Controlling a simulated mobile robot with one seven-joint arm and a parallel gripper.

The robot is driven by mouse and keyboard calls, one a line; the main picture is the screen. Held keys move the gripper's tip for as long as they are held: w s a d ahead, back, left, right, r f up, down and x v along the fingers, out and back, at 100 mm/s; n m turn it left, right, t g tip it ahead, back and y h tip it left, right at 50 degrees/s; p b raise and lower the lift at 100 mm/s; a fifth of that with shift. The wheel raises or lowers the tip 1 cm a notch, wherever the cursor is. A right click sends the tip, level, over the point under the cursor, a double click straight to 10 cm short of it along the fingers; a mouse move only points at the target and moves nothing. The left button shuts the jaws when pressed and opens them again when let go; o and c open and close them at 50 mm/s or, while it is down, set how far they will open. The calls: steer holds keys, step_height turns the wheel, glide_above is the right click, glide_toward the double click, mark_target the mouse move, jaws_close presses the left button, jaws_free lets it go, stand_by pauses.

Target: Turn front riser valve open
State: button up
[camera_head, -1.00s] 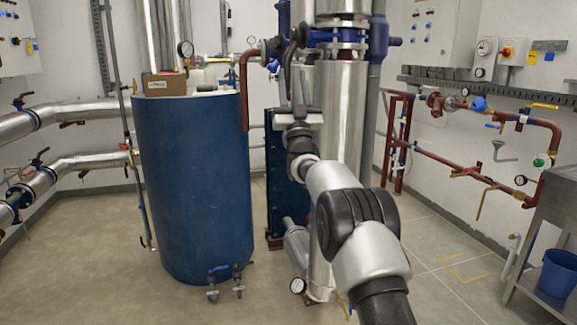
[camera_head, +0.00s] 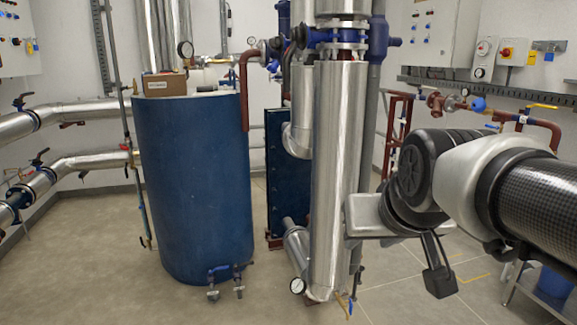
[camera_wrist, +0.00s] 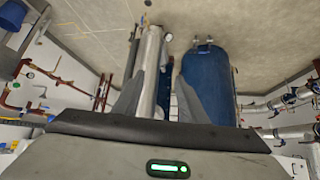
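A blue flanged valve (camera_head: 336,38) sits at the top of the front silver riser (camera_head: 338,170), near the top middle of the head view. I cannot make out its lever position. My gripper (camera_head: 438,272) is at the right of the riser, well below the valve and apart from it. One dark fingertip shows there, pointing down. In the wrist view, the two grey fingers of my gripper (camera_wrist: 160,88) stand apart with nothing held between them. A silver pipe (camera_wrist: 150,65) shows beyond the gap. The valve is not clear in the wrist view.
A large blue tank (camera_head: 193,185) stands left of the riser with a brown box (camera_head: 165,85) on top. Red-brown pipework (camera_head: 540,128) runs along the right wall. A blue bucket (camera_head: 555,281) is at the lower right. Floor in front is open.

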steer(key=s+f+g, duration=0.3)
steer(key=s+f, duration=0.5)
steer(key=s, duration=0.4)
step_height(320, 180, up, 29)
steer(key=p, duration=2.8)
steer(key=shift+w+d+f, duration=0.15)
steer(key=shift+w+d, duration=0.1)
steer(key=shift+d, duration=0.1)
steer(key=shift+f, duration=0.1)
steer(key=shift+c, duration=0.9)
